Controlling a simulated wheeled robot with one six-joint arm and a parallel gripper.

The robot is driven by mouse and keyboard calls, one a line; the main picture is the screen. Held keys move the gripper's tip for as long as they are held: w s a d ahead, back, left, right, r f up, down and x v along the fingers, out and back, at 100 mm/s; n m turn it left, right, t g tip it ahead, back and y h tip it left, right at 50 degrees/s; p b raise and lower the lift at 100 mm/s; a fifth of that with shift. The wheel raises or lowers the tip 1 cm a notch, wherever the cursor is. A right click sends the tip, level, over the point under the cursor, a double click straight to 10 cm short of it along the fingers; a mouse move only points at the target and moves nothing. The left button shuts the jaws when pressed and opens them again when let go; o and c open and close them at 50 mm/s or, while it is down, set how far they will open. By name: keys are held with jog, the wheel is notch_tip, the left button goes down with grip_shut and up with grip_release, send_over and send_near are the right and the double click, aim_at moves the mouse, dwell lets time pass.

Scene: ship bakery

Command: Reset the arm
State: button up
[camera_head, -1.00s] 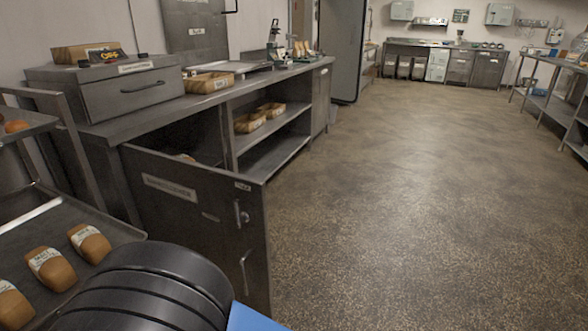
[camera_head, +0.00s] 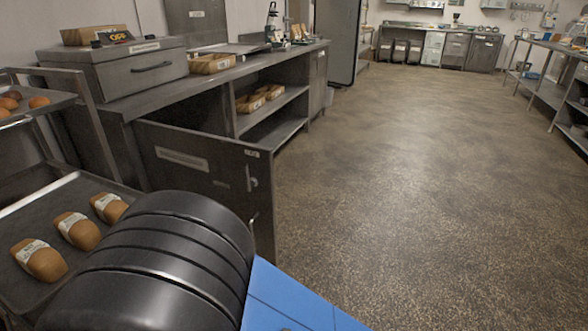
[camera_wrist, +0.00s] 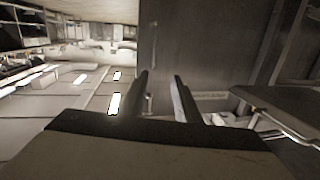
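My arm shows in the head view as a black ribbed joint and a blue link at the bottom of the picture. My gripper is out of sight there. In the wrist view my gripper (camera_wrist: 161,80) has its two dark fingers apart with nothing between them. Beyond the fingers stands a grey steel panel with a handle.
A steel cabinet door (camera_head: 205,180) stands open close ahead of my arm. A rack tray (camera_head: 28,203) with several labelled loaves is at the left. A steel counter (camera_head: 235,78) runs along the wall. The speckled floor (camera_head: 420,190) at the right is clear.

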jog(key=w+d+r+g+y, duration=0.1)
jog(key=w+r+g+y, duration=0.2)
jog(key=w, duration=0.5)
jog(key=w+d+r+y, duration=0.1)
jog(key=w+r+y, duration=0.1)
jog(key=w+r, duration=0.45)
jog(key=w+d+r+n+g+y, duration=0.1)
jog(key=w+d+r+g+y, duration=0.25)
jog(key=w+d+r, duration=0.5)
jog(key=s+d+r+n+g, duration=0.1)
jog(key=s+d+r, duration=0.15)
jog(key=d, duration=0.45)
jog(key=s+d+r+n+g, duration=0.1)
jog(key=s+d, duration=0.3)
jog(key=d, duration=0.3)
jog(key=s+d+r+n+g, duration=0.1)
jog(key=s+d+r, duration=0.15)
jog(key=d, duration=0.35)
jog(key=s+d+f+g+h, duration=0.1)
jog(key=s+d+h, duration=0.1)
jog(key=s+d, duration=0.7)
jog(key=s+d+f+m+g+h, duration=0.1)
jog(key=s+d+f+h, duration=0.1)
jog(key=s+d, duration=0.7)
jog(key=d+h, duration=0.1)
jog(key=d, duration=0.1)
jog(key=shift+s+d, duration=0.25)
jog(key=shift+d, duration=0.05)
jog(key=shift+w+g, duration=0.1)
jog(key=shift+g, duration=0.15)
